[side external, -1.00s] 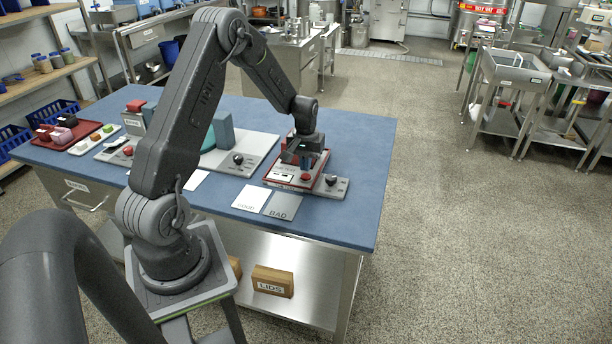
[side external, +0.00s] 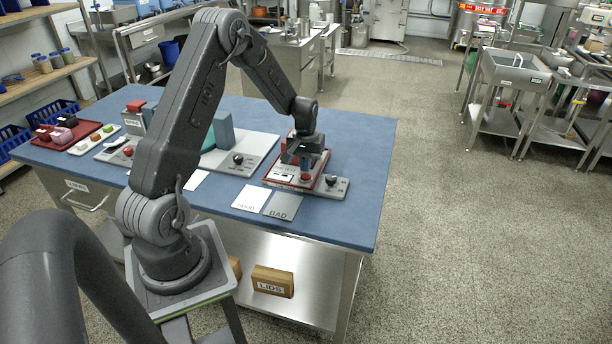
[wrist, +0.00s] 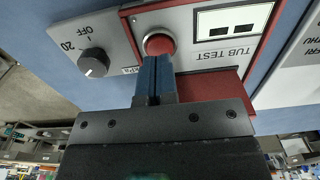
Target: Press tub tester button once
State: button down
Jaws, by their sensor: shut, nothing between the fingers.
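The tub tester is a red-framed unit with a grey panel marked TUB TEST (wrist: 232,42) and two small dark windows. It stands near the right end of the blue bench in the side view (side external: 284,178). Its round red button (wrist: 159,44) has a pale collar and also shows in the side view (side external: 305,177). My gripper (wrist: 157,62) is shut and empty, its blue fingers together, with the tips right at the button's edge in the wrist view. In the side view my gripper (side external: 304,166) is above the button. I cannot tell whether the tips touch it.
A grey plate with a black knob (wrist: 93,62) marked OFF and 20 adjoins the tester. A larger grey unit with a dark knob (side external: 238,158) stands left. The bench's right end (side external: 365,170) is clear.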

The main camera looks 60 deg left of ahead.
aim_at(306, 176)
jog(key=shift+f, duration=1.15)
dwell(0.9)
jog(key=shift+r, duration=0.15)
dwell(0.3)
jog(key=shift+r, duration=3.65)
jog(key=shift+r, duration=0.85)
dwell(1.1)
